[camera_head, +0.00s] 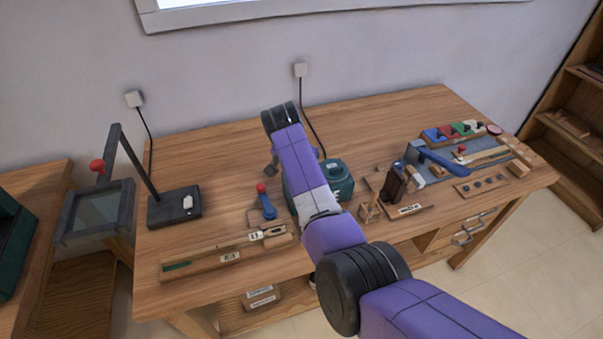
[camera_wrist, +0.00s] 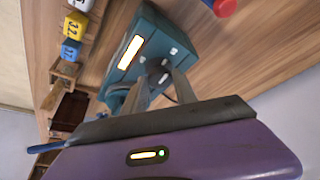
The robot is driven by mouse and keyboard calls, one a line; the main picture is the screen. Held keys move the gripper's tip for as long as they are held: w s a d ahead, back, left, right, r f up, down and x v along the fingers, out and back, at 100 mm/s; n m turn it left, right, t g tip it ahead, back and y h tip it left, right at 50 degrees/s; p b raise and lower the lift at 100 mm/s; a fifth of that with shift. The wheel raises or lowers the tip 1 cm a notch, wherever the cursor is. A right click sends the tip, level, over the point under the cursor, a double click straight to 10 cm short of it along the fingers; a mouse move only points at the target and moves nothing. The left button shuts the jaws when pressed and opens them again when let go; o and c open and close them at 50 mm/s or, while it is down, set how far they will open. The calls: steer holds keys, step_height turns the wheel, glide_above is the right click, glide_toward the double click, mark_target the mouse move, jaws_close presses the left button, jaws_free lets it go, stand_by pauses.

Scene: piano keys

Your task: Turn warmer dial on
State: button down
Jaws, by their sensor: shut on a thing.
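The warmer (camera_head: 338,175) is a teal box on the wooden workbench, partly hidden behind my purple arm in the head view. It also shows in the wrist view (camera_wrist: 150,40), with a lit pale panel on its face. Its small dark grey dial (camera_wrist: 157,68) sits on that face beside the panel. My gripper (camera_wrist: 160,79) has its two grey fingers at the dial, one on each side, and is shut on it. The fingers partly cover the dial, so its exact setting cannot be read. In the head view the dial is hidden by my arm.
A blue tool with a red knob (camera_head: 266,202) stands left of the warmer. A black lamp stand (camera_head: 174,207) is at the bench's left. Wooden blocks and a brown item (camera_head: 393,185) stand close on the right. The bench's back left is clear.

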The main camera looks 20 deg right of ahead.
steer(key=shift+m, duration=0.5)
steer(key=c, duration=1)
jaws_free()
steer(key=b+v, duration=0.1)
steer(key=v, duration=0.6)
steer(key=shift+a+r, duration=0.2)
steer(key=shift+r, duration=0.15)
